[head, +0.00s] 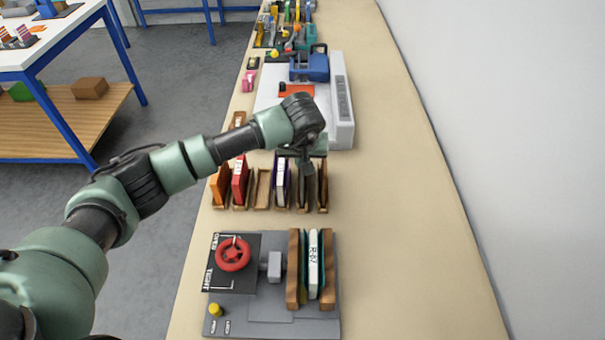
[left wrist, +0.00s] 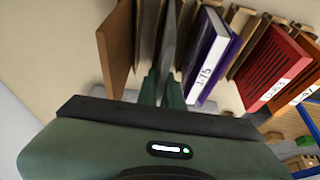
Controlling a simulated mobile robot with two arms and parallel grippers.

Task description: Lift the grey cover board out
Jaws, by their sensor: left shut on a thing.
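The grey cover board (head: 307,188) stands upright in a slot of the wooden rack (head: 262,190), near its right end. My left gripper (head: 307,158) is above it, shut on its upper edge. In the left wrist view the grey board (left wrist: 169,40) runs between the two green fingers (left wrist: 162,90). The board's lower part is hidden in the rack, so I cannot tell whether it still touches the bottom. My right gripper is in neither view.
A purple book labelled J-75 (left wrist: 208,65) stands close beside the grey board. Red (head: 240,182) and orange (head: 220,186) books stand further left. The bench right of the rack is clear.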

